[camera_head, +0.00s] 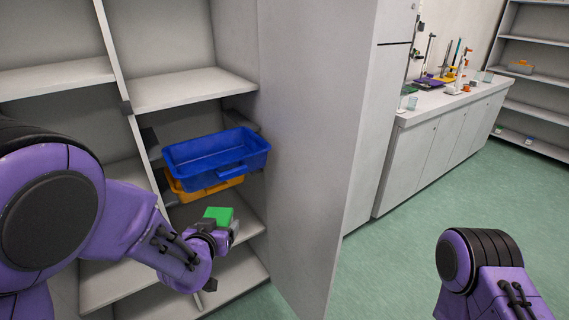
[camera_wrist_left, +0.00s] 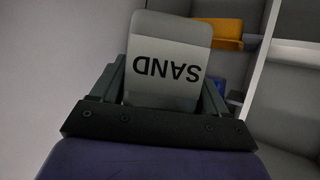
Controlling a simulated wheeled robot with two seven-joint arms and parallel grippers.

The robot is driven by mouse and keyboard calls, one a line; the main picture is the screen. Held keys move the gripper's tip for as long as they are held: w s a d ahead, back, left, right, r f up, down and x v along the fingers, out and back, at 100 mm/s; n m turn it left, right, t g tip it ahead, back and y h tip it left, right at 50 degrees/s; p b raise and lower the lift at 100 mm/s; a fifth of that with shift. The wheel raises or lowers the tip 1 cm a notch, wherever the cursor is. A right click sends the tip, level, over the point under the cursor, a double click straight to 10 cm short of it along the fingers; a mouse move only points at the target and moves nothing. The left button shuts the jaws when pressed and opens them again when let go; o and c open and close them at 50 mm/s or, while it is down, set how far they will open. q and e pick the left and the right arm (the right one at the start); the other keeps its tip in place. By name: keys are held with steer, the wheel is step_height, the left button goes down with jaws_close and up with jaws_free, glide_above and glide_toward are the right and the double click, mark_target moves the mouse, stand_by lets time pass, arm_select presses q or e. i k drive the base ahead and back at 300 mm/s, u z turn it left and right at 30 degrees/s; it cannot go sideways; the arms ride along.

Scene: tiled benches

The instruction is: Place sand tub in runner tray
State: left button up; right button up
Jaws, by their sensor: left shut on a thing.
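The sand tub has a green top (camera_head: 218,215) in the head view; in the left wrist view its pale front (camera_wrist_left: 168,62) shows the word SAND upside down. My left gripper (camera_head: 222,231) is shut on the tub, its fingers on either side, in front of the cabinet and below the trays. A blue tray (camera_head: 235,167) juts out of the cabinet, open at the top and seemingly empty. An orange tray (camera_head: 214,187) sits just beneath it, mostly covered. I cannot tell which one is the runner tray. My right gripper is out of view.
The grey cabinet has several shelves (camera_head: 190,91) and an upright divider (camera_head: 120,60) left of the trays. A tall grey side panel (camera_head: 310,130) stands close on the right. A bench (camera_head: 430,102) with lab items is farther right. Green floor (camera_head: 400,250) is clear between.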

mark_target(215, 177)
steer(key=z, duration=1.7)
steer(key=k, duration=0.6)
steer(key=u, duration=1.15)
steer(key=i, duration=0.25)
steer(key=u, duration=0.15)
